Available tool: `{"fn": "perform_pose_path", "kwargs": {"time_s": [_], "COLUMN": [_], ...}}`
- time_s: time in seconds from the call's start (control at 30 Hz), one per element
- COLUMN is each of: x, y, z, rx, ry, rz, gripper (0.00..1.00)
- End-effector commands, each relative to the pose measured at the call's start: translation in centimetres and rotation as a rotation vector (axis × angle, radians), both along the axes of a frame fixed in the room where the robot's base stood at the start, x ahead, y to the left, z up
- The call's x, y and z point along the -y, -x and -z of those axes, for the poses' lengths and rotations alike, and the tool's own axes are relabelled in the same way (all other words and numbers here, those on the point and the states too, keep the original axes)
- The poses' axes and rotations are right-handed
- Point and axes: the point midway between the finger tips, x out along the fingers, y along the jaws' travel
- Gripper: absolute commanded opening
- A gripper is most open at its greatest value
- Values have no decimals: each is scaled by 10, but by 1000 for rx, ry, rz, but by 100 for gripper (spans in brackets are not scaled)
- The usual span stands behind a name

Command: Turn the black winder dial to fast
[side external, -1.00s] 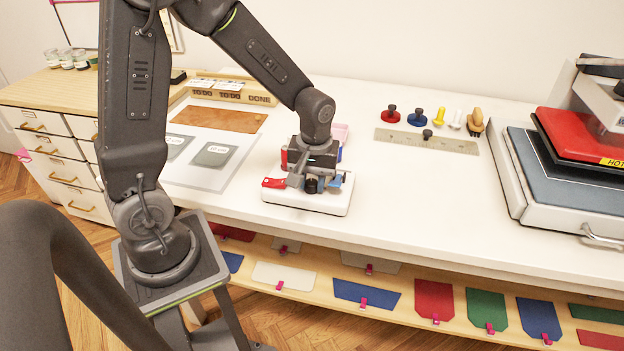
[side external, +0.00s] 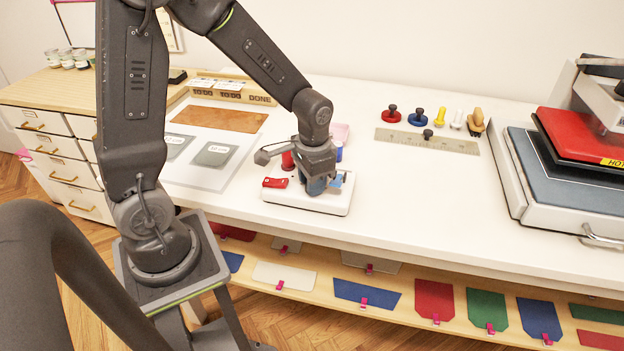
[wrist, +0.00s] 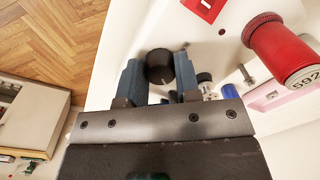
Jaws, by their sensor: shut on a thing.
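The black winder dial (wrist: 159,66) is a round knob between my two blue-grey fingers in the wrist view. My gripper (side external: 317,186) points down over the white winder base (side external: 338,204) and is shut on the dial. In the side view my gripper hides the dial. I cannot make out speed markings around the dial or tell which setting it is at. A red switch (side external: 275,182) is on the left end of the winder; part of it also shows at the top of the wrist view (wrist: 205,8).
A red thread spool (side external: 288,160) and a blue one (side external: 339,153) stand close behind my gripper. A grey board with fabric swatches (side external: 211,155) lies to the left. A ruler (side external: 450,145) lies to the right. The tabletop right of the winder is clear.

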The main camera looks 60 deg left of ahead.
Motion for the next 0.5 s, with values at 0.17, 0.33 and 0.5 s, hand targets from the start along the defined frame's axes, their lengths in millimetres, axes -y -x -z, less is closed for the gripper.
{"fn": "perform_pose_path", "kwargs": {"time_s": [0.17, 0.33, 0.5], "x": [0, 0, 0], "y": [0, 0, 0], "z": [0, 0, 0], "rx": [2, 2, 2], "ry": [0, 0, 0], "rz": [142, 251, 325], "gripper": [7, 7, 7]}}
